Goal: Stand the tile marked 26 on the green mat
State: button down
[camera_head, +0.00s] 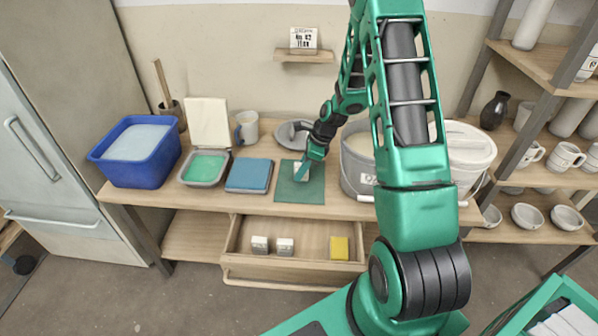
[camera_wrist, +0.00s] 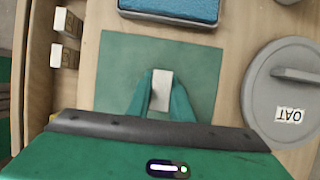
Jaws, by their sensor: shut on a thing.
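My gripper (camera_wrist: 162,95) is over the green mat (camera_wrist: 120,65) and is shut on a white tile (camera_wrist: 162,84). In the wrist view the tile sits between the two green fingertips, seen from above. No number can be read on it. In the head view the tile (camera_head: 300,170) shows as a small pale patch at my gripper (camera_head: 301,174), over the green mat (camera_head: 290,190). I cannot tell whether the tile touches the mat. Two more pale tiles stand in the open drawer (camera_head: 310,244), a left one (camera_head: 260,245) and a right one (camera_head: 285,246); their marks are too small to read.
A blue sponge-like block (camera_head: 249,175) lies left of the mat. A grey bucket (camera_head: 356,170) stands to the right, and a grey lid (camera_wrist: 290,85) lies beside the mat. A yellow block (camera_head: 339,248) is in the drawer. A blue tub (camera_head: 135,155) stands at the left.

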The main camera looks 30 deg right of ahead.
jog(key=c, duration=1.6)
grip_release()
jog(key=v, duration=1.2)
jog(key=s+r+n+g+h, duration=0.1)
jog(key=s+r+n, duration=0.45)
jog(key=s, duration=0.25)
jog(key=s+r+n+h, duration=0.2)
jog(key=s+r+n, duration=0.2)
jog(key=s+r, duration=0.3)
jog(key=s+a+r+n, duration=0.1)
jog(key=s+n, duration=0.2)
jog(key=s, duration=0.3)
jog(key=s+r+n+g, duration=0.1)
jog(key=s+n, duration=0.2)
jog(key=s, duration=0.3)
jog(key=s+a+r+n, duration=0.1)
jog(key=s+n, duration=0.2)
jog(key=s, duration=0.4)
jog(key=shift+s+a, duration=0.1)
jog(key=shift+a, duration=0.2)
